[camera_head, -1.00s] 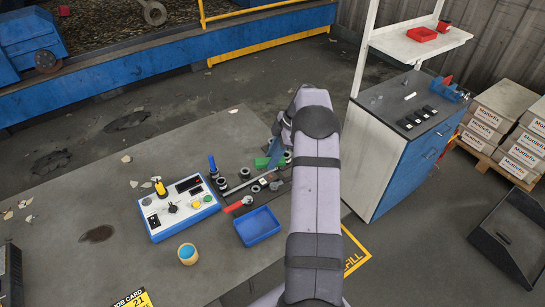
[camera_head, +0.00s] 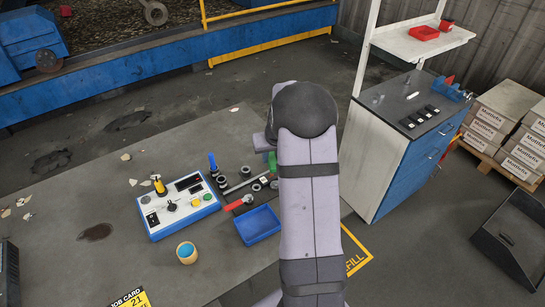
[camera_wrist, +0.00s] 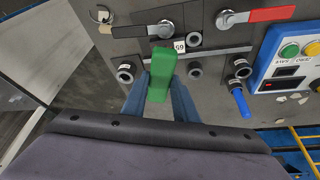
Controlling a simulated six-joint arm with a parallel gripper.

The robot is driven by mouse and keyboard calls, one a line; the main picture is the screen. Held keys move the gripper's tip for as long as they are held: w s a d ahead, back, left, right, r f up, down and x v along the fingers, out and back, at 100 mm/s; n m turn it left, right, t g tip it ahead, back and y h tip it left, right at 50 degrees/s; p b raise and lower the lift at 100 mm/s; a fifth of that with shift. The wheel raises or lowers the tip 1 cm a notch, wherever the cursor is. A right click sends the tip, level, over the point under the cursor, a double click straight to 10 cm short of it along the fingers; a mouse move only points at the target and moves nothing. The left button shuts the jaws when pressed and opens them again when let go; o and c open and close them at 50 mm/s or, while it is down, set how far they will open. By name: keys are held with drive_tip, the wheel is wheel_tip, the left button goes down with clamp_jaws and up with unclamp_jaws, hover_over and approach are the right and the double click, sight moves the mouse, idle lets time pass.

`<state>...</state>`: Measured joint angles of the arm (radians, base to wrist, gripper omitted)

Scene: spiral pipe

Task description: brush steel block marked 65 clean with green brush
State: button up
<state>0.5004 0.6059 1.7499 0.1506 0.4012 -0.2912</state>
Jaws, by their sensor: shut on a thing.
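My gripper (camera_wrist: 160,98) has blue fingers and is shut on the green brush (camera_wrist: 161,72) in the wrist view. The brush's far end reaches toward a white label reading 65 (camera_wrist: 180,46), upside down in this view, among steel fittings. I cannot clearly pick out the block's body or tell whether the brush touches it. In the head view a bit of green (camera_head: 272,161) shows beside my arm, which hides the fingers and the marked block.
Round steel fittings (camera_wrist: 126,73) and a metal bar (camera_wrist: 212,53) lie around the brush. A red-handled valve (camera_wrist: 258,15) and a blue-handled tool (camera_wrist: 240,100) are to the right. The control box (camera_head: 179,207), blue tray (camera_head: 258,225) and blue-topped cup (camera_head: 187,253) stand on the bench.

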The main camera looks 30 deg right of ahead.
drive_tip(key=m, duration=0.1)
drive_tip(key=m+h, duration=0.1)
drive_tip(key=m, duration=0.1)
drive_tip(key=shift+a+r+g, duration=0.15)
drive_tip(key=shift+g, duration=0.15)
drive_tip(key=m, duration=0.2)
drive_tip(key=m+g+h+b, duration=0.1)
drive_tip(key=m, duration=0.1)
drive_tip(key=shift+w+a+r, duration=0.15)
drive_tip(key=shift+a+r, duration=0.1)
drive_tip(key=m, duration=0.1)
drive_tip(key=m+g, duration=0.1)
drive_tip(key=m, duration=0.2)
drive_tip(key=shift+w+a+r+g+h, duration=0.15)
drive_tip(key=shift+a+r+g+h, duration=0.15)
drive_tip(key=shift+h, duration=0.1)
drive_tip(key=shift+a+r+m+g+b, duration=0.2)
drive_tip(key=shift+m+g, duration=0.1)
drive_tip(key=shift+m, duration=0.5)
drive_tip(key=shift+a+r+m+g+b, duration=0.15)
drive_tip(key=shift+m+g, duration=0.15)
drive_tip(key=shift+m, duration=0.5)
drive_tip(key=shift+f, duration=0.15)
